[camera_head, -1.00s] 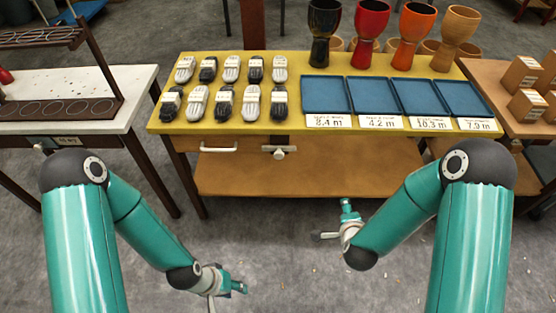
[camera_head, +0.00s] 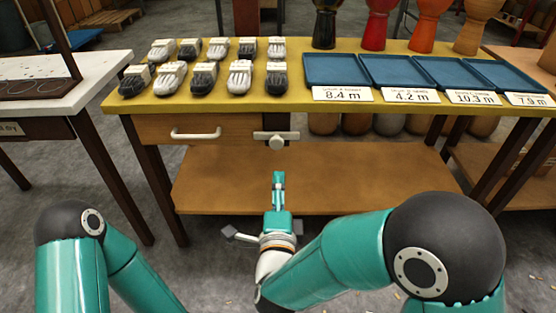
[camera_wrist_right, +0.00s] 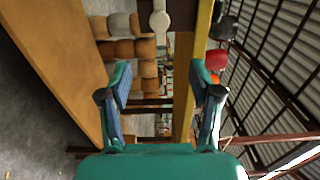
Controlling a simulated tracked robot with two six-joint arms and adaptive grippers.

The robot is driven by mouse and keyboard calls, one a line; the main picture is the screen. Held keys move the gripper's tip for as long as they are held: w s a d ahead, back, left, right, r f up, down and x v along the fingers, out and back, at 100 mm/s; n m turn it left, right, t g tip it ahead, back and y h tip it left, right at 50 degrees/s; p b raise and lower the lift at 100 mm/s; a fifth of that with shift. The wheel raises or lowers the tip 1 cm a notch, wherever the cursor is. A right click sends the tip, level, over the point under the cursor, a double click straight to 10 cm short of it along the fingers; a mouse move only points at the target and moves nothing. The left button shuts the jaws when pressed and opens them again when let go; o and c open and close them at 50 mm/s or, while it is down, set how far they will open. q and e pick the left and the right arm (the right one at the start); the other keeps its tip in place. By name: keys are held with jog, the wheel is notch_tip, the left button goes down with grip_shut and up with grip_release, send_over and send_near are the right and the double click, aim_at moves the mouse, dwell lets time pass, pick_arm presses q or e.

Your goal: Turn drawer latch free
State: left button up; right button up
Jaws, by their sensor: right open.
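The drawer latch (camera_head: 276,142) is a pale horizontal bar with a round knob, just right of the wooden drawer front (camera_head: 155,129) under the yellow tabletop. The drawer has a white handle (camera_head: 196,134) and looks closed. My right gripper (camera_head: 278,180) is below the latch in the head view, apart from it, with its fingers edge-on. In the right wrist view my right gripper (camera_wrist_right: 160,80) is open and empty, and the latch knob (camera_wrist_right: 160,20) shows beyond the fingertips at the top. My left gripper is out of view.
The yellow table (camera_head: 300,105) bears several dark and pale bundles on the left, blue trays (camera_head: 336,70) with length labels, and goblet drums (camera_head: 375,25) behind. A lower wooden shelf (camera_head: 330,180) lies beneath. A white table (camera_head: 75,80) stands at left.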

aim_at(277, 145)
jog(key=w, duration=0.5)
jog(key=w+b, duration=0.1)
jog(key=w, duration=0.5)
jog(key=w+b, duration=0.1)
jog(key=w, duration=0.4)
jog(key=shift+w+a+f, duration=0.15)
jog(key=shift+w+a, duration=0.15)
jog(key=c, duration=1.2)
jog(key=shift+o, duration=0.3)
jog(key=shift+d, duration=0.2)
jog(key=shift+a, duration=0.1)
